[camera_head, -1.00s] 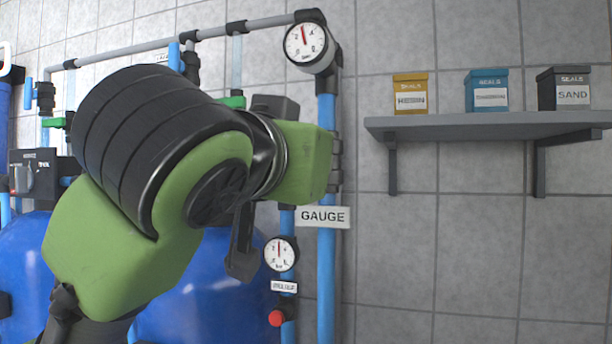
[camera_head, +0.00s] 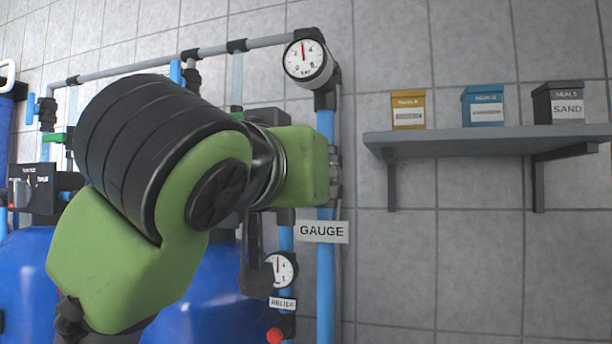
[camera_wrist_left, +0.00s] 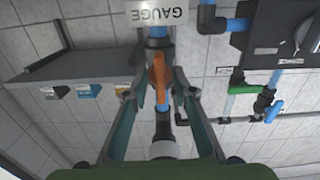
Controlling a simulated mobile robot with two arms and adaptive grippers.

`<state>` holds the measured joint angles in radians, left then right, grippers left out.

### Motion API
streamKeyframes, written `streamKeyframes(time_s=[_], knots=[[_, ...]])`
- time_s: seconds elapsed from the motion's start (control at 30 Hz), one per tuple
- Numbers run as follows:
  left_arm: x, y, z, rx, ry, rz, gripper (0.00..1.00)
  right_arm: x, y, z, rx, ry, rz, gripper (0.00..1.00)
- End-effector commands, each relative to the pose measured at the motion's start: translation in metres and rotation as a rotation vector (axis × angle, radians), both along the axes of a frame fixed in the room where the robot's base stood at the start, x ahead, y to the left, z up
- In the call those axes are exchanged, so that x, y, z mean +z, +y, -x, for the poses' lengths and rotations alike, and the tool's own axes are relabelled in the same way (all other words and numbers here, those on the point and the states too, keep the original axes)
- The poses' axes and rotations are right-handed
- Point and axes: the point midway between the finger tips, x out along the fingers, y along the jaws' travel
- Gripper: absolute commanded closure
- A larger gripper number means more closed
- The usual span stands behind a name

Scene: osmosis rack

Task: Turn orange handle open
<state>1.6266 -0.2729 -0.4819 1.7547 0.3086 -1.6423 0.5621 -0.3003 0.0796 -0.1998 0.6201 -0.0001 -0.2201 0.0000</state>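The orange handle (camera_wrist_left: 158,80) shows in the left wrist view, on the pipe by the upside-down GAUGE label (camera_wrist_left: 157,14). My left gripper (camera_wrist_left: 157,82) has its two fingers spread, one on each side of the handle. A gap shows between the handle and the left-hand finger; whether the right-hand finger touches it is unclear. In the head view my green and black left arm covers the handle and most of the gripper. The GAUGE label (camera_head: 322,231) is just right of the arm. My right gripper is in neither current view.
Round gauges sit at the top pipe corner (camera_head: 305,60) and below the arm (camera_head: 281,270). A grey wall shelf (camera_head: 480,142) with yellow, blue and black boxes stands to the right. Blue tanks (camera_head: 215,300) are behind the arm. Wall below the shelf is clear.

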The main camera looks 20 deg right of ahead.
Motion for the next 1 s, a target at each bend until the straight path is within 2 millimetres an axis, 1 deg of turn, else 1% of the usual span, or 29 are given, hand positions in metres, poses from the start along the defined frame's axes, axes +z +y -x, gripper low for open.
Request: streamKeyframes(time_s=[0.3,0.43,0.57,0.8,1.0], knots=[[0.001,0.001,0.001,0.0,-0.003,-0.001,0.74,0.0,-0.004,0.0,0.002,0.0,0.004,0.6],[0.002,0.006,0.009,-0.001,-0.004,0.001,0.74,0.0,-0.003,0.0,0.002,-0.001,0.003,0.6],[0.002,0.019,0.028,-0.001,-0.007,0.001,0.74,0.0,-0.002,0.0,0.001,0.0,0.002,0.6],[0.002,0.047,0.071,-0.002,-0.007,0.001,0.74,0.0,-0.001,0.0,0.001,0.0,0.001,0.6],[0.001,0.063,0.093,0.0,-0.004,0.0,0.74,0.0,0.0,0.0,0.0,0.0,0.0,0.6]])
